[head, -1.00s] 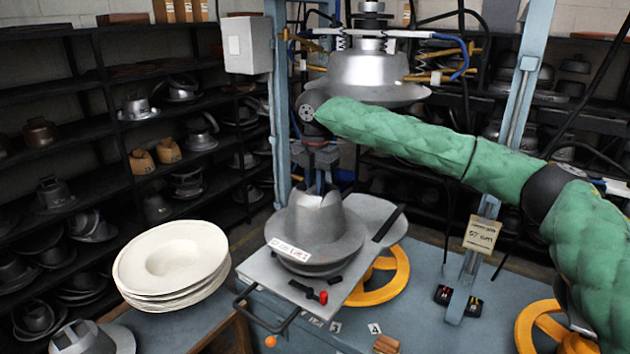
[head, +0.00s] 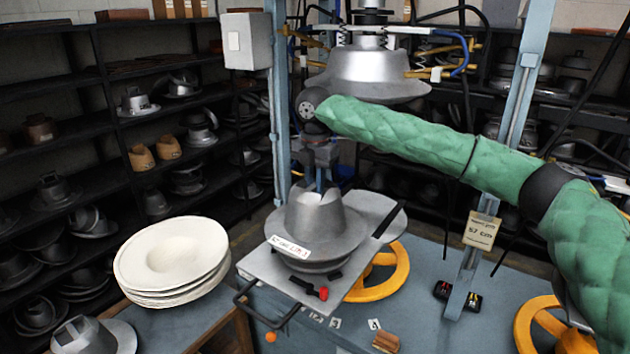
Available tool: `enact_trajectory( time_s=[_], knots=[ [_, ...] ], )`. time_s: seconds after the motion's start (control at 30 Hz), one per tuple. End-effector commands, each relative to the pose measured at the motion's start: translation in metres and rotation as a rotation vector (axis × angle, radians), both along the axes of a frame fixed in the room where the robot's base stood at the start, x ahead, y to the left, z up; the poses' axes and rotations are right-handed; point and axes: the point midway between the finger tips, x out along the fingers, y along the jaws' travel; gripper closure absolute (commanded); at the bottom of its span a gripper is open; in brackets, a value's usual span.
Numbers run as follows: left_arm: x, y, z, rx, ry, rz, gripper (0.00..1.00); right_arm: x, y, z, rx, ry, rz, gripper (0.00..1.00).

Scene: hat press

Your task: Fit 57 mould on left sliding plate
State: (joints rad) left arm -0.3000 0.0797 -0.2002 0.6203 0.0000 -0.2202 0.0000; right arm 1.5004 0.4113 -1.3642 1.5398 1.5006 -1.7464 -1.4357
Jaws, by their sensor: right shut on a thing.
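The grey metal hat mould (head: 322,243), with a white label on its brim, is at the left sliding plate (head: 262,266). Its wide brim lies over a grey round part, and I cannot tell whether it is fully seated. My right gripper (head: 320,186) comes down from above and is shut on the top of the mould's crown. Its fingertips are partly hidden at the crown. A tag reading 57 cm (head: 481,231) hangs on the press's right post. My left gripper is not in view.
A silver upper press form (head: 365,75) hangs above, behind my right arm. A stack of cream hat blanks (head: 172,257) stands at left. Yellow handwheels (head: 383,280) are below the plate. A red-tipped black clamp (head: 312,288) and a front handle (head: 262,312) edge the plate.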

Motion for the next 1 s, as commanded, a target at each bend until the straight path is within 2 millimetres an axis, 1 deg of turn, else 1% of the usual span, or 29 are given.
enact_trajectory(
  time_s=[0.03,0.53,1.0],
  knots=[
    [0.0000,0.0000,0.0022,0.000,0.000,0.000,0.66,-0.0001,0.0003,0.0034,0.002,-0.002,0.000,1.00],
    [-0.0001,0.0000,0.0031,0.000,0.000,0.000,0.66,-0.0004,0.0003,0.0030,0.001,-0.002,0.000,1.00],
    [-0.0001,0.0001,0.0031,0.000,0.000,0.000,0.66,-0.0003,0.0002,-0.0036,0.001,-0.003,0.000,1.00]
  ],
)
